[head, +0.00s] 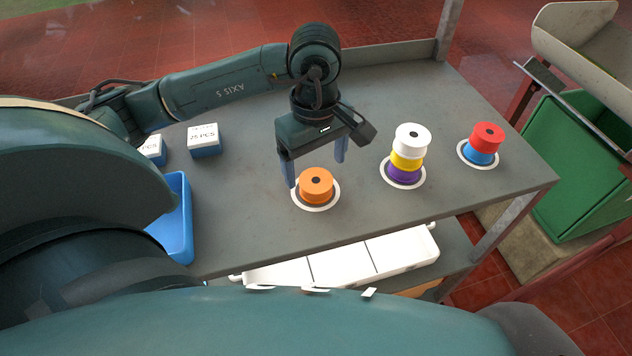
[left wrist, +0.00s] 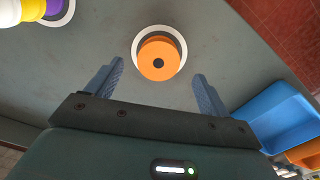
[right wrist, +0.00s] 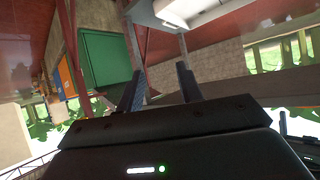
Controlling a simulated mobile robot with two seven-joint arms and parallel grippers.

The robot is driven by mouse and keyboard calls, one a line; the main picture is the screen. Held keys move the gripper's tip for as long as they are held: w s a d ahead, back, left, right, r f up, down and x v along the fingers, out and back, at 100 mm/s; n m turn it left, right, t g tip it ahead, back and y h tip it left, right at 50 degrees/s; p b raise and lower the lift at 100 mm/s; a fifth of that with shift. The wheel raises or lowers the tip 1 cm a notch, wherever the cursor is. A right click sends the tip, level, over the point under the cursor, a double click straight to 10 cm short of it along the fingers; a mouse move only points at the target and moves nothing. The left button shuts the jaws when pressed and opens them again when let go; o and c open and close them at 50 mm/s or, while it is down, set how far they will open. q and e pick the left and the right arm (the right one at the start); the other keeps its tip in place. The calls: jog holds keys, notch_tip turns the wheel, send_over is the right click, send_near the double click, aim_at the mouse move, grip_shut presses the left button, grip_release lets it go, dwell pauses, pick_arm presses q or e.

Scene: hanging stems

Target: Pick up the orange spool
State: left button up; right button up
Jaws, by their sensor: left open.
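The orange spool (head: 316,184) stands upright in a white ring on the grey table. It also shows in the left wrist view (left wrist: 158,60), just beyond the fingertips and roughly centred between them. My left gripper (head: 315,168) is open and empty, above and slightly behind the spool, with its fingers pointing down. Its two fingers show apart in the left wrist view (left wrist: 158,75). My right gripper (right wrist: 160,75) shows only in its own wrist view. Its fingers are apart with nothing between them, and it points away from the table top.
A stack of white (head: 412,138), yellow (head: 406,160) and purple (head: 404,175) spools stands right of the orange one. Red (head: 488,136) over blue (head: 481,155) spools stand farther right. A blue bin (head: 180,215) and labelled boxes (head: 204,140) are left. A white tray (head: 340,262) sits below the front edge.

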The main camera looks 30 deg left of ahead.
aim_at(316, 180)
pick_arm(q)
notch_tip(316, 180, down, 4)
jog(key=shift+w+f+p, duration=0.15)
jog(key=shift+f+p, duration=0.05)
jog(key=shift+p, duration=0.15)
jog(key=shift+c, duration=0.2)
jog(key=c, duration=1.1)
